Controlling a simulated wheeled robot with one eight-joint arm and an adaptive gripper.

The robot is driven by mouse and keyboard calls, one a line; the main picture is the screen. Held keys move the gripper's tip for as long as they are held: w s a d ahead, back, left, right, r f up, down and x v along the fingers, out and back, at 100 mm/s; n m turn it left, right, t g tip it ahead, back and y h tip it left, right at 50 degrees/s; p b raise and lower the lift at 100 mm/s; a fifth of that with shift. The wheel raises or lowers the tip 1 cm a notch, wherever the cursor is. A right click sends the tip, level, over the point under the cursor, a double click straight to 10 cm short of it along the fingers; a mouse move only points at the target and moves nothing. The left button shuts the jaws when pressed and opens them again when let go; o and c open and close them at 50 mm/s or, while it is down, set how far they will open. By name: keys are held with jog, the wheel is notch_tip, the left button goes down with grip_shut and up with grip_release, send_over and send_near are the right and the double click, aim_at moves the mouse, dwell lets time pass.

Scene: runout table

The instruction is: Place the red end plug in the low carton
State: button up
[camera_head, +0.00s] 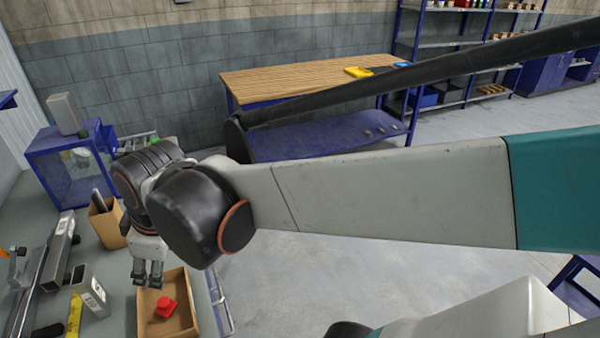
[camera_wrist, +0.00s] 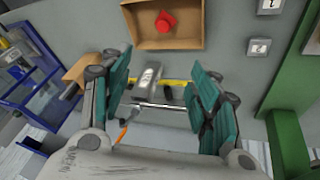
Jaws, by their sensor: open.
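The red end plug (camera_head: 165,307) lies inside the low carton (camera_head: 186,331), an open shallow brown box at the table's right edge. In the wrist view the red end plug (camera_wrist: 165,22) also shows inside the low carton (camera_wrist: 191,42), at the top of the picture. My gripper (camera_head: 148,280) is beside the carton's far left corner in the head view. In the wrist view my gripper (camera_wrist: 163,97) has its teal fingers spread wide with nothing held between them.
A taller brown box (camera_head: 106,226) with dark items stands behind on the grey table. Metal profiles (camera_head: 55,255) and a yellow-marked piece (camera_head: 75,312) lie to the left. A blue-framed box (camera_head: 65,165) stands at the back left. A wooden-topped bench (camera_head: 300,80) stands beyond open floor.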

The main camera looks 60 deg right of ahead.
jog(key=s+m+t, duration=0.1)
jog(key=m, duration=0.1)
jog(key=s+r+m, duration=0.1)
jog(key=s+m, duration=0.1)
jog(key=s+m+t, duration=0.1)
jog(key=m, duration=0.1)
jog(key=shift+s+a+r+m+t, duration=0.1)
jog(key=shift+s+r+m+t, duration=0.2)
jog(key=shift+s, duration=0.05)
jog(key=shift+f, duration=0.15)
